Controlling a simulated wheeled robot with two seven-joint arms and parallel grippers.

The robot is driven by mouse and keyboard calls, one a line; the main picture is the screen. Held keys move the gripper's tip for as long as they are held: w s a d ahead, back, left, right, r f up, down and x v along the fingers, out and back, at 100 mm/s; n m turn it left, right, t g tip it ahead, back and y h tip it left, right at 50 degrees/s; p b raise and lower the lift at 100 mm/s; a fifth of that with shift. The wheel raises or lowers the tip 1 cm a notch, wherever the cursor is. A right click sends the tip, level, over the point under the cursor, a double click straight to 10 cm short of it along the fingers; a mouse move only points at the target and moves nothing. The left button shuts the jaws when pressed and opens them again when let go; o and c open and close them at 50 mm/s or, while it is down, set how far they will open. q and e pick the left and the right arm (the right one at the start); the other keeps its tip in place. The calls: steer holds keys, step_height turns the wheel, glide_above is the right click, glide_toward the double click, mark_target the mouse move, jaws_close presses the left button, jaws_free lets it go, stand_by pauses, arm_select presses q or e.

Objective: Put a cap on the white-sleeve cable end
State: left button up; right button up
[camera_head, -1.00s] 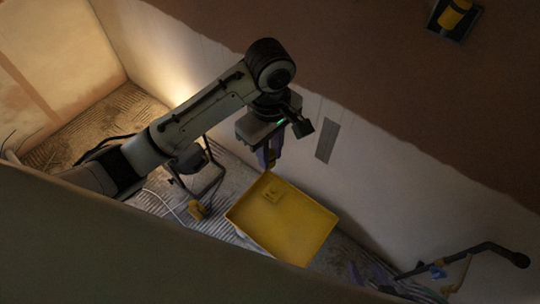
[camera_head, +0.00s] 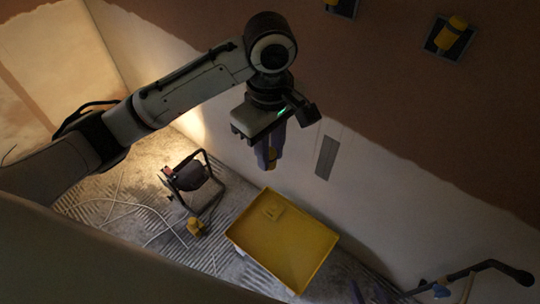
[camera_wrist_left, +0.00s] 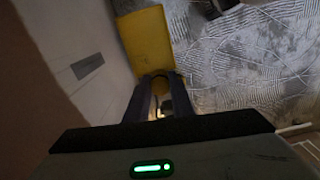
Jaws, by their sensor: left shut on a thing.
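My left gripper (camera_head: 269,164) hangs from the arm, fingers down, in front of the wall above a yellow tray. Another small yellow piece (camera_head: 273,211), perhaps a cap, lies in the yellow tray (camera_head: 302,272). A wall box (camera_head: 436,46) at the upper right has a yellow piece (camera_head: 451,34) standing out of it. A second box (camera_head: 342,8) is cut off by the top edge. I cannot make out a white-sleeve cable end. My right gripper is not in view.
A dark work lamp on a frame (camera_head: 194,179) stands on the ridged floor (camera_head: 150,215), with pale cables around it and a yellow object (camera_head: 195,226) beside it. A grey plate (camera_head: 326,157) is on the wall. A dark-handled bar (camera_head: 490,267) is at the lower right.

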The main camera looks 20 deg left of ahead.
arm_select(q)
step_height(320, 180, up, 34)
stand_by(3.6)
steer(key=shift+f, duration=0.2)
